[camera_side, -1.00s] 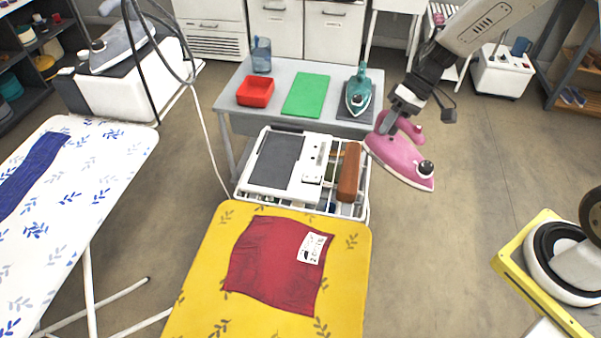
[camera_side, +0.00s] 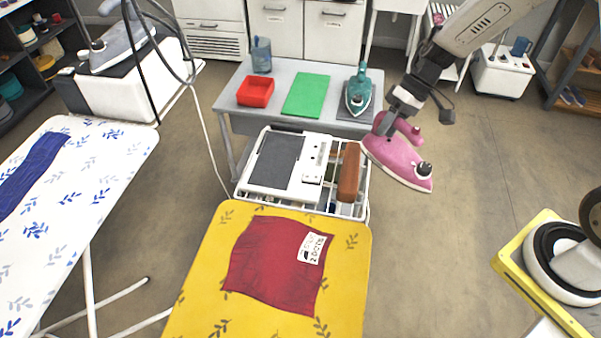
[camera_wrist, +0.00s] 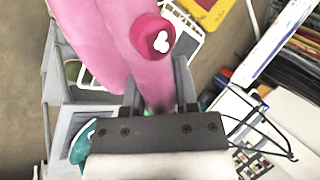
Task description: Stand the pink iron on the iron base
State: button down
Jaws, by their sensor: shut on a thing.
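The pink iron (camera_side: 398,162) hangs in the air in the side view, its soleplate facing down and left and its dark knob end low at the right. My gripper (camera_side: 397,112) is shut on its handle from above. In the wrist view, the iron's pink body (camera_wrist: 110,40) fills the upper left, and my gripper's fingers (camera_wrist: 157,90) stand on both sides of the handle. A white unit with a dark grey plate (camera_side: 276,160), probably the iron base, lies on a wire rack left of the iron, apart from it.
A brown block (camera_side: 349,172) lies on the rack, between the white unit and the iron. Behind are a grey table (camera_side: 225,100), a red tray (camera_side: 255,92), a green mat (camera_side: 306,95) and a teal iron (camera_side: 359,91). A yellow ironing board (camera_side: 205,290) with red cloth is in front.

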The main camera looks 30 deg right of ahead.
jog(key=s+a+r+n+g, duration=0.1)
jog(key=s+a+n, duration=0.1)
jog(key=s+a, duration=0.5)
jog(key=s+a+n+g+h, duration=0.15)
jog(key=s+a, duration=0.25)
jog(key=a, duration=0.6)
jog(key=s+a+r+n+g, duration=0.1)
jog(key=s+a+n, duration=0.3)
jog(key=a, duration=0.5)
jog(key=s+a+g, duration=0.1)
jog(key=s+a, duration=0.3)
jog(key=s, duration=0.6)
jog(key=shift+s+f+n+h, duration=0.15)
jog(key=shift+s+n+h, duration=0.2)
jog(key=shift+s, duration=0.05)
jog(key=w+a+f, duration=0.8)
jog(key=a+f, duration=0.1)
jog(key=a, duration=0.1)
jog(key=shift+w+a+f, duration=0.15)
jog(key=shift+w+a, duration=0.05)
jog(key=shift+w, duration=0.05)
jog(key=shift+a+f, duration=0.1)
